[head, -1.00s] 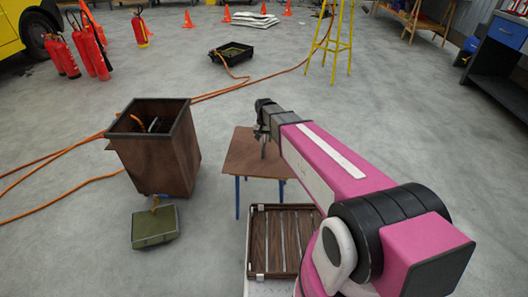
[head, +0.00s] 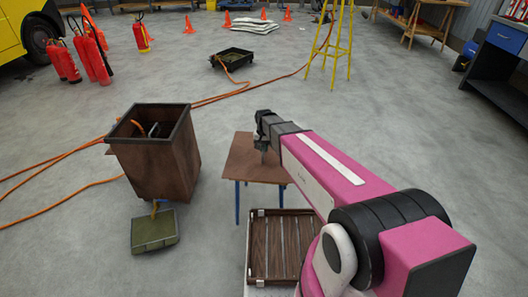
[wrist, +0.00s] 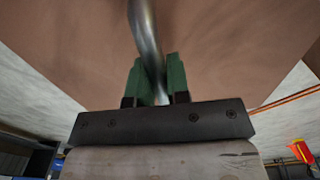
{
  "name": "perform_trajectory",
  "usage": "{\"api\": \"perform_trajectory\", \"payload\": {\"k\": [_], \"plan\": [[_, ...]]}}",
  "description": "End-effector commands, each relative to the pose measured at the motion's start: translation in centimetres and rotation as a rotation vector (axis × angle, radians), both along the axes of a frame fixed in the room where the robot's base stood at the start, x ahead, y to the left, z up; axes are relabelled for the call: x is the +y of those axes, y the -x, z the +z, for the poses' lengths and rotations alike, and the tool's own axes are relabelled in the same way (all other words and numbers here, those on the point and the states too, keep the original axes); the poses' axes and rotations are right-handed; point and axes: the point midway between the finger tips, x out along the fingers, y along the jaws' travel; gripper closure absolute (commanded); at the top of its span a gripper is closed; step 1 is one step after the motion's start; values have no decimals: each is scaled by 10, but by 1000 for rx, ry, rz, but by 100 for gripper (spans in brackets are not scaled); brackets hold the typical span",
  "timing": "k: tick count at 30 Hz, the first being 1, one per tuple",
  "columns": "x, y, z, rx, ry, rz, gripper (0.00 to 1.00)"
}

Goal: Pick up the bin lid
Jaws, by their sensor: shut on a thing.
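My gripper (head: 264,155) is at the brown square panel on the blue-legged stand (head: 237,200). In the wrist view its green fingers (wrist: 160,85) are shut on a metal bar handle that rises from a broad brown surface. I take this surface to be the bin lid (wrist: 75,45); it also shows in the head view (head: 243,165). I cannot tell where the lid ends and the stand's top begins, or any gap between them. The brown bin (head: 155,170) stands upright to the left, open at the top, with an orange thing and other items inside.
A green box (head: 154,232) lies in front of the bin. A slatted wooden tray (head: 283,250) is near my arm. Orange hoses (head: 215,97) cross the floor behind the bin. A yellow ladder (head: 333,45), a black tray (head: 232,57) and red extinguishers (head: 95,52) stand farther back.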

Motion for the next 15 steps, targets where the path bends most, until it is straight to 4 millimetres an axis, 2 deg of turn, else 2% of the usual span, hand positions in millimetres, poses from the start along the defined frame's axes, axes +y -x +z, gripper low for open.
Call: {"api": "perform_trajectory", "payload": {"k": [13, 15], "plan": [[0, 1, 40, -3, -1, 0, 100], [7, 2, 45, -2, -1, 2, 100]]}}
